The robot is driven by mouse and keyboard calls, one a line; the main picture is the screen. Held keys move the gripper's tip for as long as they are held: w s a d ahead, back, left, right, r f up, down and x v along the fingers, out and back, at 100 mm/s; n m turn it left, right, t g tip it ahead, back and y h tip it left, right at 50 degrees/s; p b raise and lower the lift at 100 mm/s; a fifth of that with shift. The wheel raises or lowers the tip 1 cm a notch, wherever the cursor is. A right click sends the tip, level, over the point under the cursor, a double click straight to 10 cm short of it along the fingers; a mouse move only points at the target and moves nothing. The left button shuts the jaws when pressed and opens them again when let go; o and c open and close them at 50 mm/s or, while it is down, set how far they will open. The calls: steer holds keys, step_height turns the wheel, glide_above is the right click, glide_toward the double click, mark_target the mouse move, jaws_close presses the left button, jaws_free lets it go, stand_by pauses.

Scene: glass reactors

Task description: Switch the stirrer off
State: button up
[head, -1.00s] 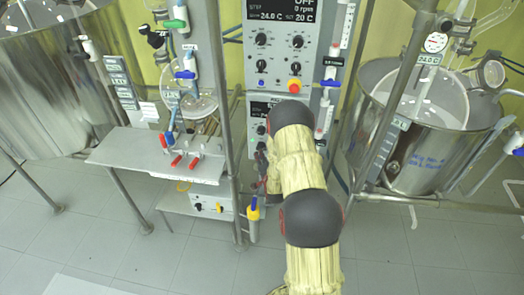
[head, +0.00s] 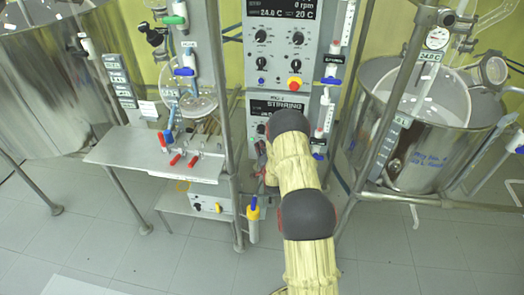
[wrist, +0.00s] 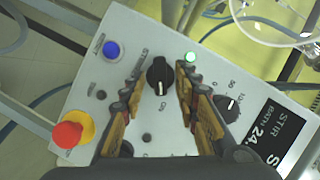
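A green lamp (wrist: 190,57) glows beside the right fingertip. In the head view my arm hides the knob and most of my gripper.
On the same panel are a red emergency button (wrist: 68,134), a blue button (wrist: 110,49) and a second black knob (wrist: 229,104) close to the right finger.

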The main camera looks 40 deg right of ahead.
steer(key=shift+c, duration=0.4)
jaws_close()
stand_by(0.4)
steer(key=n+g, duration=0.1)
steer(key=n, duration=0.1)
steer(key=n+g+h, duration=0.1)
steer(key=n+g, duration=0.1)
steer(key=n, duration=0.1)
steer(key=n+g+h+p, duration=0.1)
steer(key=n, duration=0.2)
steer(key=shift+w+a+r+g, duration=0.3)
steer(key=shift+w+a+g, duration=0.05)
steer(key=shift+g, duration=0.05)
steer(key=shift+n+h, duration=0.3)
stand_by(0.4)
jaws_free()
